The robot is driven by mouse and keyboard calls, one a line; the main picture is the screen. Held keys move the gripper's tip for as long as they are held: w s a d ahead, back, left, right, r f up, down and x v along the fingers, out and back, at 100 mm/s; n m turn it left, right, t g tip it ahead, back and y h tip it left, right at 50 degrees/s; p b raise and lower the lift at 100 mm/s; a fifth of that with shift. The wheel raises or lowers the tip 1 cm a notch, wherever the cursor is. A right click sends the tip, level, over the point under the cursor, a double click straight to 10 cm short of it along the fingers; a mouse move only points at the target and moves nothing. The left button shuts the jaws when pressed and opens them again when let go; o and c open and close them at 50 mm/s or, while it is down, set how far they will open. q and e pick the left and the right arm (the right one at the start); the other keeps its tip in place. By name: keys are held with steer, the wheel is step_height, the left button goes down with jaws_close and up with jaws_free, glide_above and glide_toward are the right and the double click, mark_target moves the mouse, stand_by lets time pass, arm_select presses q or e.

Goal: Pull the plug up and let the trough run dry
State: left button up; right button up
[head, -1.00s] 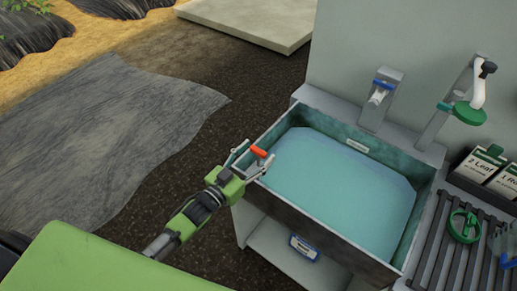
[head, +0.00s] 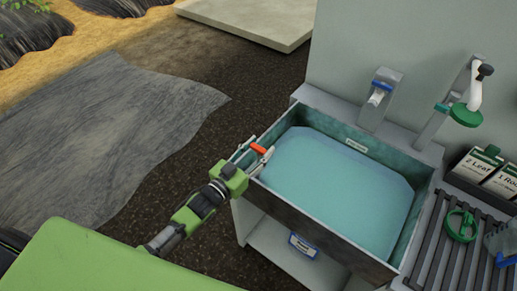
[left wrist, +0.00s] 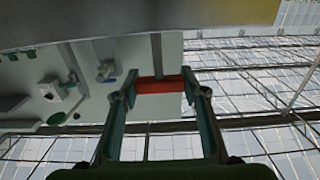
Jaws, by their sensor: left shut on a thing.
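The trough (head: 265,204) is a grey-green open box with blue-green water (head: 340,190) across its inside. The plug's red-orange handle (head: 258,147) shows at the trough's left corner. My left gripper (head: 254,156) is there with its fingers on either side of the handle, shut on it. In the left wrist view the red handle (left wrist: 160,86) spans between the two fingertips, with a thin grey rod running from it. The plug's lower end and the drain are hidden. My right gripper is in neither view.
A blue-handled tap (head: 379,91) stands behind the trough. A white pipe with a green disc (head: 467,114) is at the right. A slatted rack (head: 447,250) holds a green ring (head: 462,226). Dark open ground lies left of the trough.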

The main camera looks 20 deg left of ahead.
arm_select(q)
step_height(320, 180, up, 4)
steer(key=shift+f+p, duration=0.2)
steer(key=shift+p, duration=0.8)
steer(key=shift+f, duration=0.1)
steer(key=o, duration=1.6)
steer(key=shift+s+a+f, duration=0.1)
steer(key=shift+s, duration=0.15)
steer(key=v, duration=1.1)
steer(key=shift+s+a, duration=0.1)
steer(key=shift+s, duration=0.15)
